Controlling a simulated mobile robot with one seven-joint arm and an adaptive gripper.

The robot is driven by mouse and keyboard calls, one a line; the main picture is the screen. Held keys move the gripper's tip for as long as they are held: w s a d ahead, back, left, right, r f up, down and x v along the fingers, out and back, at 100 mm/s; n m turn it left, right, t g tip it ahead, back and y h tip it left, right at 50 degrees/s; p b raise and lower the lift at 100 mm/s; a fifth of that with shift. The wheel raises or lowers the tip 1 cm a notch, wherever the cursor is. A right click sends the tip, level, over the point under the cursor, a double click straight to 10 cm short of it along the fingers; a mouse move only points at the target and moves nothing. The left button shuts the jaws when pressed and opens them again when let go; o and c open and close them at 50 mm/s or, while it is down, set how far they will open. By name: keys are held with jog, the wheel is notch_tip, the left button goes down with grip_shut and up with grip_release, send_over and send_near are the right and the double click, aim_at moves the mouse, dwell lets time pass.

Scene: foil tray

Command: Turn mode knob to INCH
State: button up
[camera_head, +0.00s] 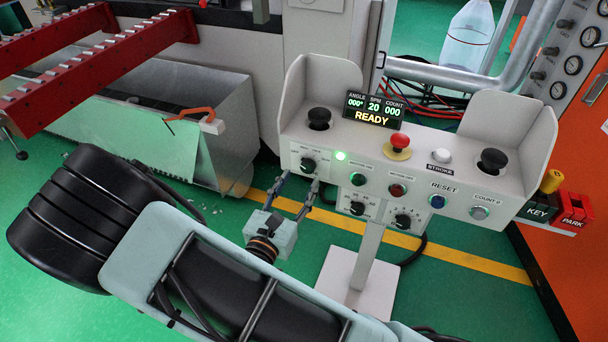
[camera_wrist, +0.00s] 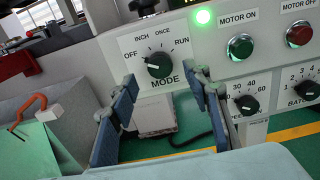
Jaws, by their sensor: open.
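The black mode knob (camera_head: 308,165) sits at the left end of the control panel's front face. In the wrist view the mode knob (camera_wrist: 159,65) is on a white plate marked OFF, INCH, ONCE and RUN. Its small pale mark is on the left side, seemingly toward OFF. My gripper (camera_head: 299,181) is open in front of and slightly below the knob. In the wrist view my gripper (camera_wrist: 164,79) has its fingers wide apart, one low on each side of the knob, with nothing between them. No contact with the knob shows.
The panel (camera_head: 468,198) also bears a green MOTOR ON button (camera_wrist: 240,46), a red MOTOR OFF button (camera_wrist: 299,35) and lower dials (camera_wrist: 247,104). A red mushroom button (camera_head: 400,142) and display (camera_head: 374,109) are on top. A metal bin (camera_head: 225,130) stands left.

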aim_at(307, 169)
jog(key=shift+x, duration=1.95)
jog(key=c, duration=1.1)
jog(key=shift+c, duration=0.2)
